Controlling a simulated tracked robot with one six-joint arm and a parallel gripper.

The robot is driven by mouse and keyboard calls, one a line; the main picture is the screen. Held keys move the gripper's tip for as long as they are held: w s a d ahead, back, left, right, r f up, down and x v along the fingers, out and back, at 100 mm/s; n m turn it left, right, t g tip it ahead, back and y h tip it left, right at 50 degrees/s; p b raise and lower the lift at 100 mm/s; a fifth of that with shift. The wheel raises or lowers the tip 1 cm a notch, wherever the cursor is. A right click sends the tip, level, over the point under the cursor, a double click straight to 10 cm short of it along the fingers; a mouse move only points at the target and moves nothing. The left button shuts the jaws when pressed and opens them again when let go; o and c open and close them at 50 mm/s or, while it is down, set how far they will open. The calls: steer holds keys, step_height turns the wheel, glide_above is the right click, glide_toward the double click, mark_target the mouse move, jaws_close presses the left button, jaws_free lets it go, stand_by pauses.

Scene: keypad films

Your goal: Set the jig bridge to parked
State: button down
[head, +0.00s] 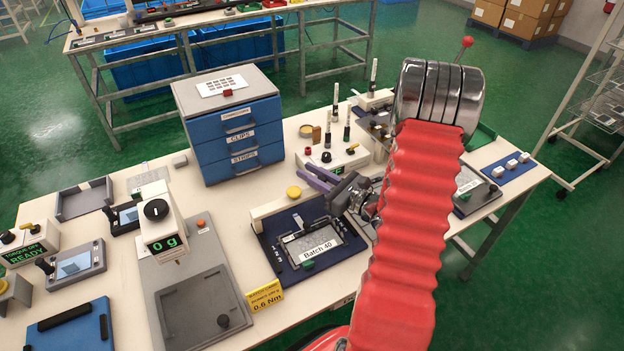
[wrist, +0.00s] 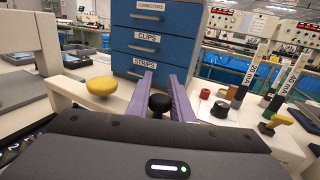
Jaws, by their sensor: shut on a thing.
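The jig bridge (head: 272,207) is a cream bar across the far side of the dark blue jig (head: 275,252). A yellow knob (head: 293,192) stands on it; this knob also shows in the wrist view (wrist: 103,86). The jig holds a grey plate labelled "Batch 40" (head: 320,249). My gripper (head: 318,180) has purple fingers, level with the bridge. In the wrist view my gripper (wrist: 160,90) is shut on the bridge's black knob (wrist: 160,104), which sits between the fingers. My wrist and red arm sleeve hide the bridge's right part in the head view.
A blue drawer cabinet (head: 238,135) stands just behind the bridge. A white test box with knobs (head: 330,160) and upright probes stand behind my gripper. A yellow "0.6 Nm" sign (head: 265,296) stands at the front.

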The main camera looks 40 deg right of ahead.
steer(key=shift+w+d+r, duration=0.1)
steer(key=shift+w+d, duration=0.05)
steer(key=c, duration=1.6)
jaws_free()
steer(key=v, duration=1.3)
steer(key=shift+s, duration=0.3)
steer(key=shift+f, duration=0.2)
